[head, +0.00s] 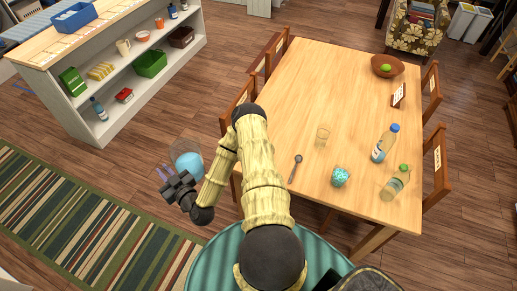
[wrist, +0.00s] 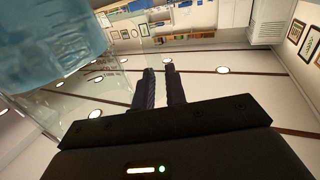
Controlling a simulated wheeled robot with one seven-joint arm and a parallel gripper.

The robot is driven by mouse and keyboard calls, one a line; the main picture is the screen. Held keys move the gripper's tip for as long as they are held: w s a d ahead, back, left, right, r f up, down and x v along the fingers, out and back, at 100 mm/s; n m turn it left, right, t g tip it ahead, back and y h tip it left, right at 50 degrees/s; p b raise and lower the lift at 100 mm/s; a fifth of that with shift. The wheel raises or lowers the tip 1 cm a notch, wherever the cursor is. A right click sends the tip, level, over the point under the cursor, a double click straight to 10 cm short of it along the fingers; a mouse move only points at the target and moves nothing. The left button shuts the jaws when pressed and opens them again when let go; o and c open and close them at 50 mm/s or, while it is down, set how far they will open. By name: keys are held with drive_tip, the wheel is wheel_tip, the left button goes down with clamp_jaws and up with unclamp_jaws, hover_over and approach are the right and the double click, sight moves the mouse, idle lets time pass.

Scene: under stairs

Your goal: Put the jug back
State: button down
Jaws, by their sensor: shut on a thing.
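The jug (head: 188,159) is clear with blue contents. My gripper (head: 165,173) is shut on it and holds it in the air left of the table, over the floor. In the wrist view the jug (wrist: 50,45) fills the upper left, with a clear glass part reaching toward my fingers (wrist: 159,70). The exact grip point on the glass is hard to make out.
A white shelf unit (head: 115,120) stands at upper left, holding bottles, a green crate (head: 150,63) and cups. A striped rug (head: 70,225) lies at lower left.

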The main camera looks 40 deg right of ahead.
sight(178, 155)
drive_tip(key=shift+r, duration=0.1)
idle(0.3)
drive_tip(key=shift+y, duration=0.3)
drive_tip(key=w+d+f+b, duration=0.1)
drive_tip(key=d+b, duration=0.1)
drive_tip(key=b, duration=0.1)
drive_tip(key=w+d+f+b, duration=0.1)
drive_tip(key=w+d+b, duration=0.1)
drive_tip(key=d+b, duration=0.1)
drive_tip(key=w+d+f+b, duration=0.1)
drive_tip(key=d+b, duration=0.2)
drive_tip(key=shift+w, duration=0.2)
drive_tip(key=d+f+b, duration=0.1)
drive_tip(key=d+b, duration=1.2)
drive_tip(key=s+d+f+h+b, duration=0.1)
drive_tip(key=d+f+b, duration=0.1)
drive_tip(key=d+b, duration=1)
drive_tip(key=shift+s+d+f+m+h+b, duration=0.3)
drive_tip(key=shift+d+m+b, duration=0.1)
drive_tip(key=shift+b, duration=0.5)
